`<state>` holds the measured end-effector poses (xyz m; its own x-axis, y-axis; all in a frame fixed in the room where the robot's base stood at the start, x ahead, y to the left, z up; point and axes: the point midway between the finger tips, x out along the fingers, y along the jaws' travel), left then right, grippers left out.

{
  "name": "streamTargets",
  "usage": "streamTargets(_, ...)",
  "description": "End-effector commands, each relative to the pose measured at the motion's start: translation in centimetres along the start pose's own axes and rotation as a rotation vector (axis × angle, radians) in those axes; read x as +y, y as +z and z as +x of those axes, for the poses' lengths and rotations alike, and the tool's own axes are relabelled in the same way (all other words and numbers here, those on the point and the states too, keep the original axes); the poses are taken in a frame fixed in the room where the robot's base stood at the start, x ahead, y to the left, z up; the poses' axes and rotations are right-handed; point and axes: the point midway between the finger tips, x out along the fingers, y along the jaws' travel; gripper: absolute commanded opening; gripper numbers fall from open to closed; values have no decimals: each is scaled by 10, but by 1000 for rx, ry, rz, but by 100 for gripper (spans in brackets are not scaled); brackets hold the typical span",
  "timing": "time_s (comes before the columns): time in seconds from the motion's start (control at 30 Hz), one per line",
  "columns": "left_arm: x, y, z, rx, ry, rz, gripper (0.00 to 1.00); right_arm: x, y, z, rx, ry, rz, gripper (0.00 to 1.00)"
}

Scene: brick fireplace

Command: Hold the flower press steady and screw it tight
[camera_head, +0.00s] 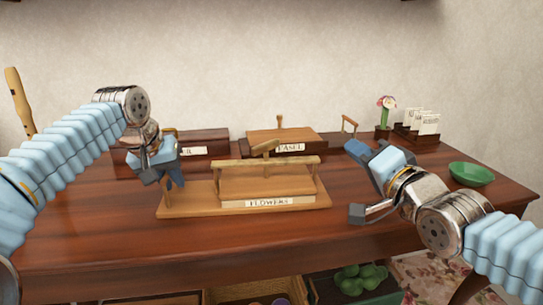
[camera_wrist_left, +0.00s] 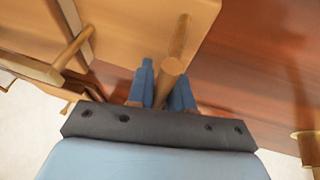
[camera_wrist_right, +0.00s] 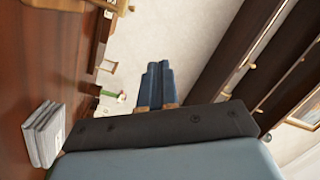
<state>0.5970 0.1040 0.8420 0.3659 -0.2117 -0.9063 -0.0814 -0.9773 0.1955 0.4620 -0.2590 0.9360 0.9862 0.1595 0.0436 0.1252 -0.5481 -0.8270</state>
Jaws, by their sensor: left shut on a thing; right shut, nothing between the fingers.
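The flower press (camera_head: 232,207) is a light wooden board on the table with a raised block labelled FLOWERS (camera_head: 283,202), a crossbar (camera_head: 265,163) above it and a wooden handle (camera_head: 265,149) on top. My left gripper (camera_head: 176,178) is at the press's left end. In the left wrist view its fingers (camera_wrist_left: 163,92) are shut around an upright wooden post (camera_wrist_left: 178,45) of the press. My right gripper (camera_head: 358,148) is shut and empty, right of the press and apart from it. In the right wrist view its fingers (camera_wrist_right: 156,82) are together, pointing towards the wall.
Behind the press stand a wooden box labelled EASEL (camera_head: 286,137) and another labelled box (camera_head: 202,141). A flower in a pot (camera_head: 386,113), a card rack (camera_head: 418,128) and a green bowl (camera_head: 471,174) are at the back right. The table's front middle is clear.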

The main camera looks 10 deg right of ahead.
Motion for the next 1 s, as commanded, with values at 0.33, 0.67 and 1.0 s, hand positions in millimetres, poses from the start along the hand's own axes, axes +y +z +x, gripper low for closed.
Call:
streamTargets(0.33,-1,0,0,1,-1,-1,0,-30,48,-19,-142,-290,-719,0)
streamTargets(0.67,-1,0,0,1,-1,-1,0,-20,81,-26,-251,-378,-948,0)
streamTargets(1.0,-1,0,0,1,-1,-1,0,-31,104,28,-254,-379,-949,0)
